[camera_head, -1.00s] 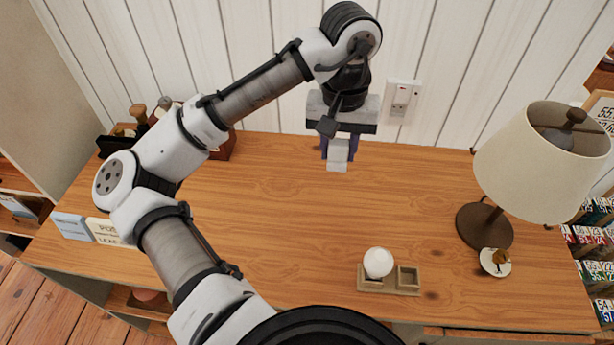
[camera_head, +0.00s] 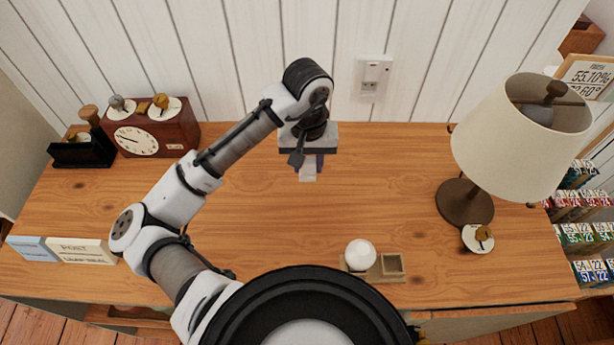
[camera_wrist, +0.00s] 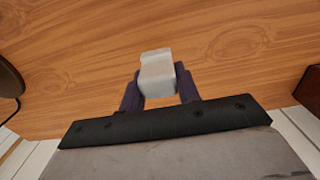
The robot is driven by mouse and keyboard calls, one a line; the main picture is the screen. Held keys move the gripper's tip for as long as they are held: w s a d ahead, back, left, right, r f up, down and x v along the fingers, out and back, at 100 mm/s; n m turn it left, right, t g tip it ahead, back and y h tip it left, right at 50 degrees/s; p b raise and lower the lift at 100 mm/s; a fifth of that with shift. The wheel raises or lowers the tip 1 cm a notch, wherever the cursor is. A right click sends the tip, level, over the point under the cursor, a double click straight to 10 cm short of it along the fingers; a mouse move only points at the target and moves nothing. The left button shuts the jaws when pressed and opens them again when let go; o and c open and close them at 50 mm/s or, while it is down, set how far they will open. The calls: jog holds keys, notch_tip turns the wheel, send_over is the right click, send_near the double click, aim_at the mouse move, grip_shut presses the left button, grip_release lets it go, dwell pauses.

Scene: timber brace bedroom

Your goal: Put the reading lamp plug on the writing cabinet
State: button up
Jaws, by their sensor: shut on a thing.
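My gripper (camera_head: 309,168) is over the back middle of the wooden writing cabinet top (camera_head: 260,230). It is shut on a small pale grey block, the reading lamp plug (camera_head: 308,174). In the wrist view the plug (camera_wrist: 157,75) sits between the two dark fingers, with bare wood grain behind it. I cannot tell whether the plug touches the wood. The reading lamp (camera_head: 515,140), with a cream shade and brown base, stands at the right of the top.
A wall socket (camera_head: 371,75) is on the white panelling behind. A clock box (camera_head: 150,135) and dark holder (camera_head: 83,150) stand back left. A small tray (camera_head: 391,266) with a white ball (camera_head: 360,254) lies at the front. The middle of the top is clear.

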aim_at(308, 157)
jog(key=shift+f, duration=2.9)
jog(key=shift+f, duration=0.15)
jog(key=o, duration=1)
jog(key=shift+o, duration=0.2)
notch_tip(308, 157, up, 12)
jog(key=shift+r, duration=0.2)
